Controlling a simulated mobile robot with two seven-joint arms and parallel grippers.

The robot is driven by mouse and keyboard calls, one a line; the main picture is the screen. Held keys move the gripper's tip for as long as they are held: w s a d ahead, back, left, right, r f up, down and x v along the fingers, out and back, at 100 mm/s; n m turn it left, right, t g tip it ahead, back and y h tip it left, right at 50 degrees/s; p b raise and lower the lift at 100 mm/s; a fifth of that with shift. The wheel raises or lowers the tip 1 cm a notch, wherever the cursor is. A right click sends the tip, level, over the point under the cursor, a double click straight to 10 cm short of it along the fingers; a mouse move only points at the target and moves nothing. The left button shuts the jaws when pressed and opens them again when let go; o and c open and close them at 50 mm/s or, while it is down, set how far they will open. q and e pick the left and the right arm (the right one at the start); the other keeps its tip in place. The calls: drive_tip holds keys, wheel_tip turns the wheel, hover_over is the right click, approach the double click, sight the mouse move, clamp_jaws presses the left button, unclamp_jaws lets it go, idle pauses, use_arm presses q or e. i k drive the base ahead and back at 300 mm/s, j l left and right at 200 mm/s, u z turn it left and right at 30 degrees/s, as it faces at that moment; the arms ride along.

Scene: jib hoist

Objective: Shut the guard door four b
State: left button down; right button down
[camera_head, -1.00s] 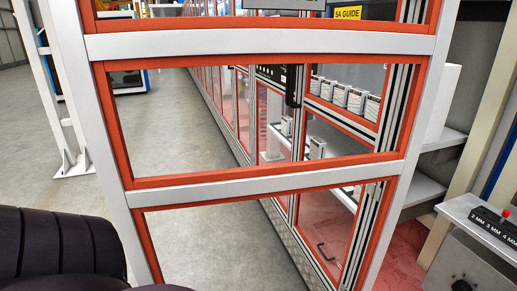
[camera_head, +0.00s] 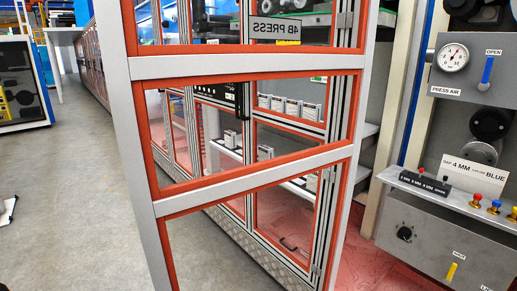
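A guard door (camera_head: 235,65) with a pale grey outer frame and orange inner edging stands upright close in front of me. Its panes are see-through, and its top and bottom run out of view. Neither of my grippers is in view.
Behind the door runs a row of orange-framed guards (camera_head: 92,60) with shelves of small boxes (camera_head: 290,106). To the right stand a press air panel (camera_head: 480,70) and a grey control box (camera_head: 440,235) with knobs. Grey floor (camera_head: 75,190) is open at left.

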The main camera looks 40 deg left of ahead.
sight(130, 69)
drive_tip(key=k+j+z, duration=0.2)
drive_tip(key=k+j, duration=0.35)
drive_tip(key=k+j+z, duration=0.25)
drive_tip(key=k+j, duration=0.3)
drive_tip(key=j, duration=0.15)
drive_tip(key=k+j+z, duration=0.1)
drive_tip(key=j, duration=0.35)
drive_tip(key=k+j, duration=0.1)
drive_tip(key=j, duration=0.35)
drive_tip(key=j+z, duration=0.2)
drive_tip(key=j, duration=0.65)
drive_tip(key=i+j, duration=0.05)
